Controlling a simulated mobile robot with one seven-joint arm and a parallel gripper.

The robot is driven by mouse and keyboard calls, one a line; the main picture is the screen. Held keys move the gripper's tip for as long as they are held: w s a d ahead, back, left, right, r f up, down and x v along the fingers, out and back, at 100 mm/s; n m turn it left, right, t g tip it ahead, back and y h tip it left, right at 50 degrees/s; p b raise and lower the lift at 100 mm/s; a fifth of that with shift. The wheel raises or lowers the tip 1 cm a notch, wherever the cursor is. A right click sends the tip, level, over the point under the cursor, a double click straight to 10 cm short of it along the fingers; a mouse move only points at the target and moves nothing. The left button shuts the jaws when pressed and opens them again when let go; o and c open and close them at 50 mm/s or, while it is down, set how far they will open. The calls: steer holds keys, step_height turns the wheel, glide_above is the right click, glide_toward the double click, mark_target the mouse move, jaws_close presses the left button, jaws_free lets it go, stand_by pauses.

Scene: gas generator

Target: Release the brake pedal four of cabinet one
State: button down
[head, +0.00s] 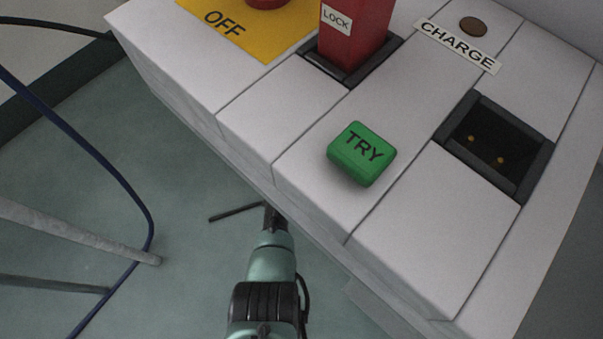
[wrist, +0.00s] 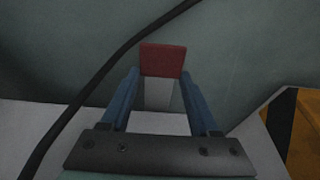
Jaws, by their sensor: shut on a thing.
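In the wrist view, a red block (wrist: 163,60) on a pale stem (wrist: 158,94) sits between the tips of my gripper's two blue fingers (wrist: 160,78). It looks like a pedal, but no number shows on it. My gripper is shut on it. In the head view, my arm reaches down beside the white cabinet (head: 225,165). The cabinet edge and my arm hide the fingers and the red block there.
The cabinet top bears a green TRY button (head: 361,153), a red LOCK block (head: 352,35), a yellow OFF plate (head: 250,28) and a dark socket (head: 497,145). Grey poles (head: 80,235) and a blue cable (head: 105,160) stand left. A black cable (wrist: 95,85) crosses the wrist view.

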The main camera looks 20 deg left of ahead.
steer(key=shift+w+d+r, duration=0.15)
steer(key=shift+w+r, duration=0.25)
steer(key=shift+w, duration=0.25)
steer(key=shift+c, duration=2.2)
jaws_free()
steer(key=shift+o, duration=1.3)
steer(key=shift+s, duration=0.1)
steer(key=shift+o, duration=0.3)
steer(key=shift+s+f, duration=0.15)
steer(key=p+v, duration=1.1)
steer(key=v, duration=0.2)
steer(key=shift+s, duration=0.2)
steer(key=shift+f, duration=0.1)
